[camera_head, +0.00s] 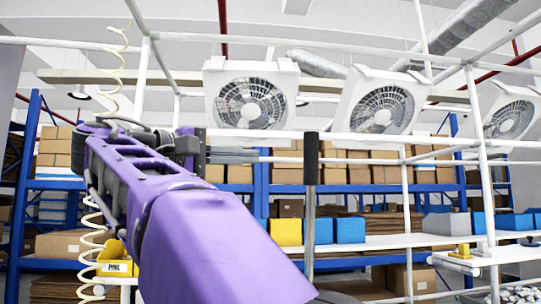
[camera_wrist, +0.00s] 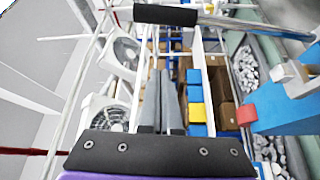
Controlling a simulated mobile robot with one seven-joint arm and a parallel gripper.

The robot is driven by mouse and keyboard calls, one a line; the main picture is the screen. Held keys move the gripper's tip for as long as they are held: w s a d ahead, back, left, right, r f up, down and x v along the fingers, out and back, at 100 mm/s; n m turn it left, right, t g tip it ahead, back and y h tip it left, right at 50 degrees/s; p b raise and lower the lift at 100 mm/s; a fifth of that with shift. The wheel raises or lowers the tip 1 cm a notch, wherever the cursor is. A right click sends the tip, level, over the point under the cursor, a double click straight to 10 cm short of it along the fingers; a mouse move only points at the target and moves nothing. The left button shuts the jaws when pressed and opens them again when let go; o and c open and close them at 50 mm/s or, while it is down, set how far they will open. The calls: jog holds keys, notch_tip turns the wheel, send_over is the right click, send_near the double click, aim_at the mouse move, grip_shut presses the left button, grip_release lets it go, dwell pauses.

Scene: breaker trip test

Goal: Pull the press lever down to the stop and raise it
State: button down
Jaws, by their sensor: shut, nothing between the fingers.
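The press lever (camera_head: 311,158) stands about upright in the head view, with a black grip on top and a grey rod below. In the wrist view the lever's black grip (camera_wrist: 165,15) lies across the top, its metal rod running off to the right. My gripper (camera_head: 256,156) is left of the grip in the head view, its grey fingers pointing toward it. In the wrist view the fingers of my gripper (camera_wrist: 160,74) are close together and empty, with a gap to the grip. The lower end of the rod is not clearly visible.
White pipes (camera_head: 404,160) frame the space, with fans (camera_head: 250,95) overhead. Blue shelving with cardboard boxes stands behind. A yellow bin (camera_head: 286,232) and blue bins (camera_head: 350,230) sit low behind the lever. A blue structure (camera_wrist: 285,112) with a red part is right in the wrist view.

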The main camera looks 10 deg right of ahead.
jog(key=d, duration=0.9)
jog(key=shift+w+b, duration=0.4)
jog(key=shift+w, duration=0.05)
jog(key=shift+s, duration=0.1)
